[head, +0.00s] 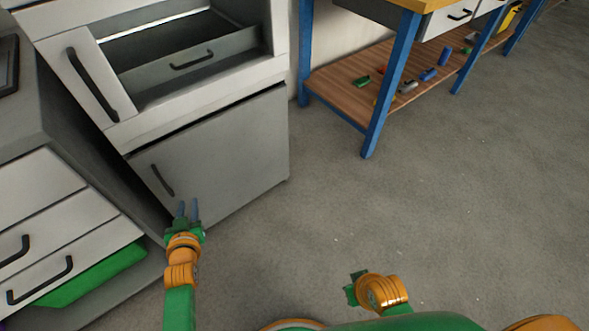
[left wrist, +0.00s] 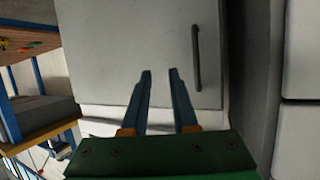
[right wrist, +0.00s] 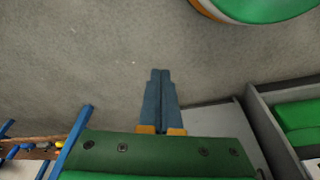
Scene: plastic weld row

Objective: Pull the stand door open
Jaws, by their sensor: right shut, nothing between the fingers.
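The stand door (head: 222,155) is the plain grey panel low on the stand, and it looks shut. Its dark, upright bar handle (head: 162,180) is near the door's left edge. In the left wrist view the door (left wrist: 130,50) fills the middle and its handle (left wrist: 196,57) stands right of the fingers. My left gripper (head: 188,204) is open and empty, in front of the door's lower left part, apart from the handle. My right gripper (head: 352,287) is low near my body, away from the door; in the right wrist view its fingers (right wrist: 160,75) are together with nothing between them.
Above the door, the stand has an open compartment with a grey drawer (head: 190,63) and a light door with a dark handle (head: 92,84). A drawer cabinet (head: 50,205) stands at left. A blue-legged workbench (head: 385,85) stands at back right. The floor (head: 440,210) at right is clear.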

